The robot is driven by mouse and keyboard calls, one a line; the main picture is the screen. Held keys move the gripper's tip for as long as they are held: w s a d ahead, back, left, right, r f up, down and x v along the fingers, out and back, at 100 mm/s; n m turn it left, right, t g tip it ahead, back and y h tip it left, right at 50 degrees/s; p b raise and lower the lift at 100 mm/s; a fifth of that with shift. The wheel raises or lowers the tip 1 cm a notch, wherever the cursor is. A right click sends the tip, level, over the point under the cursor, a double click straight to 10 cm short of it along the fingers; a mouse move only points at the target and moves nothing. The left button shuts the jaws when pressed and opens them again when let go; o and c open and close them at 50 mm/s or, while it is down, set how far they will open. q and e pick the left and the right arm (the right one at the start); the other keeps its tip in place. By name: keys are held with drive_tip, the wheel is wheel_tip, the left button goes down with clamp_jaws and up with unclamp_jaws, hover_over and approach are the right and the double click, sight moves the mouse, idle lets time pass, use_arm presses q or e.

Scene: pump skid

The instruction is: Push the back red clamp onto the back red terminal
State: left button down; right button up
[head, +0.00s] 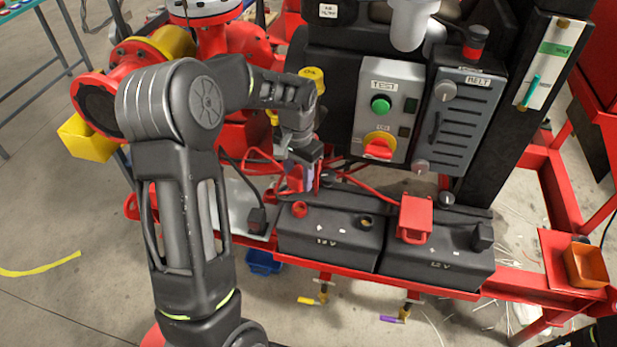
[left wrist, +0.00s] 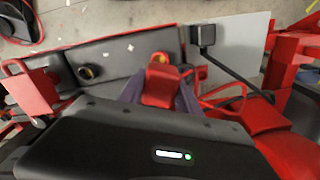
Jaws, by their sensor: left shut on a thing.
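The left black 12 V battery (head: 325,240) has a red terminal (head: 300,209) at its rear left, uncovered in the head view. My left gripper (head: 303,178) is just above and behind this terminal. In the left wrist view its fingers (left wrist: 160,98) are shut on the red clamp (left wrist: 160,84), which has a red cable. The red and brass terminal (left wrist: 160,58) shows just past the clamp's tip. The clamp seems apart from it, but the exact gap cannot be told. My right gripper is not in view.
Another red clamp (head: 415,218) sits on the right battery (head: 438,255). A black clamp (head: 257,220) lies left of the batteries. A bare brass post (head: 366,222) is on the left battery. The control box (head: 388,110) stands close behind, and red cables cross nearby.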

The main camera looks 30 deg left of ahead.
use_arm(q)
drive_tip(key=shift+f, duration=0.15)
wheel_tip(320, 180, down, 6)
drive_tip(key=b, duration=0.4)
drive_tip(key=shift+r, duration=0.4)
drive_tip(key=shift+f+b, duration=1.2)
drive_tip(key=shift+f, duration=0.5)
idle(1.0)
drive_tip(key=c, duration=0.8)
unclamp_jaws()
drive_tip(key=shift+o, duration=0.2)
